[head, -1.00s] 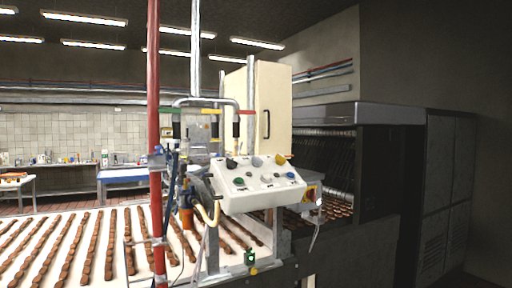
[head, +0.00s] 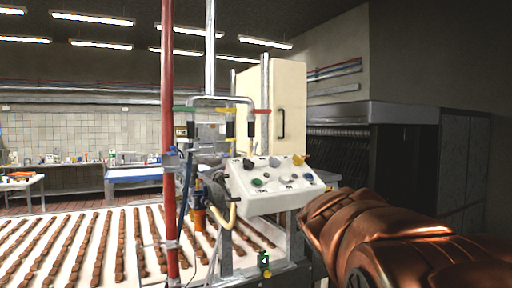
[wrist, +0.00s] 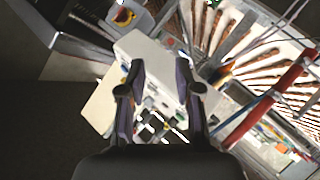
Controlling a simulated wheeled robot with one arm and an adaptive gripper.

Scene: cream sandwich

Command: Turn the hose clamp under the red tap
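The red tap (head: 262,111) is a small red handle on the right-hand pipe of the metal manifold, with green and yellow handles to its left. A dark hose piece (head: 251,128) hangs below it. The hose clamp is too small to make out there. My gripper (wrist: 160,66) shows in the wrist view with two dark fingers apart and nothing between them. Behind the fingers, the wrist view shows a pale panel (wrist: 145,50). The gripper itself does not show in the head view, where my copper-coloured arm comes in at lower right.
A white control box (head: 280,203) with knobs stands below and right of the taps. A red vertical pipe (head: 168,150) rises on the left. A cream cabinet (head: 287,100) stands behind. The conveyor (head: 105,230) carries rows of brown biscuits.

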